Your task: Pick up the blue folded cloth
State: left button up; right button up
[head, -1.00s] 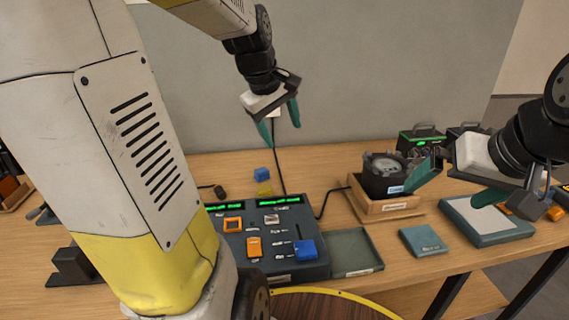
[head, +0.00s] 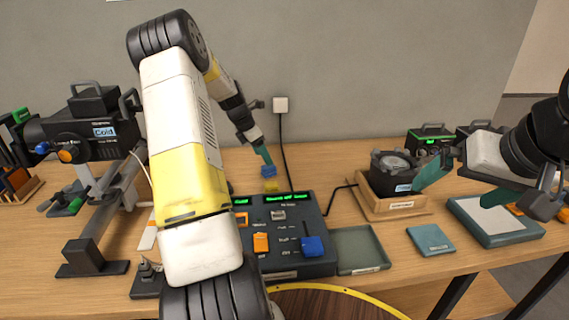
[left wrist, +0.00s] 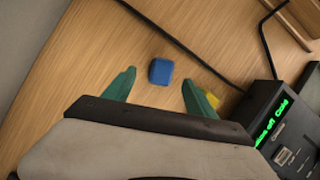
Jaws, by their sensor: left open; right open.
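A flat, square blue piece with lettering (head: 430,239) lies on the table near its front edge, right of the shallow tray; it looks like the folded cloth. No gripper touches it. My left gripper (head: 262,152) is open and points down behind the console, above a small blue block (head: 268,171). In the left wrist view the blue block (left wrist: 160,71) lies ahead, between the lines of the two open green fingers (left wrist: 158,84), apart from both. My right gripper (head: 455,188) is open and empty above the right part of the table.
A yellow block (head: 271,186) lies by the blue block, just behind the dark fader console (head: 285,238). A black cable runs close by. The green tray (head: 362,248), wooden stand (head: 392,208) and teal-rimmed pad (head: 496,222) stand to the right. A stage lamp (head: 95,132) stands left.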

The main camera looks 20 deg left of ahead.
pick_arm(q)
jog(key=x, duration=0.6)
jog(key=shift+s+d+f, duration=0.1)
jog(key=shift+d+f, duration=0.1)
jog(key=shift+f, duration=0.2)
grip_shut()
notch_tip(320, 180, up, 10)
jog(key=shift+r, duration=0.1)
dwell(0.3)
